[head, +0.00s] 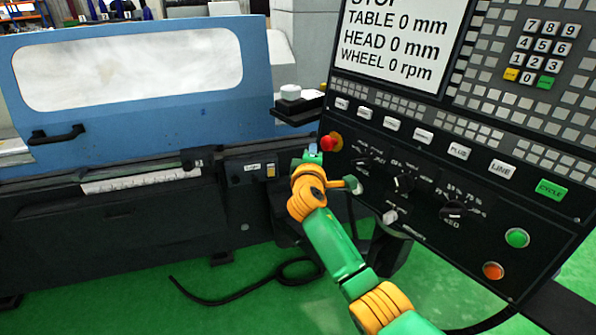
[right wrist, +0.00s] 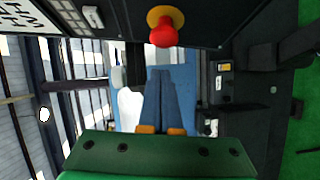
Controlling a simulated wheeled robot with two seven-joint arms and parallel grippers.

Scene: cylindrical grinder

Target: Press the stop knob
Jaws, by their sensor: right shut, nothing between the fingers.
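The red stop knob (head: 328,143) sits on a yellow base at the left edge of the black control panel. In the right wrist view the knob (right wrist: 163,30) shows at the top centre, sticking out from the panel. My right gripper (head: 313,149) is just left of the knob in the head view. In the right wrist view its two fingers (right wrist: 160,75) are together and empty, their tips below the knob in the picture. A gap shows between tips and knob there. My left gripper is in neither view.
The control panel (head: 440,165) carries other knobs, white keys, a green button (head: 517,238) and an orange button (head: 493,271). The screen (head: 400,40) reads zero values. The blue grinder cover (head: 255,70) stands left. A black cable (head: 215,299) lies on the green floor.

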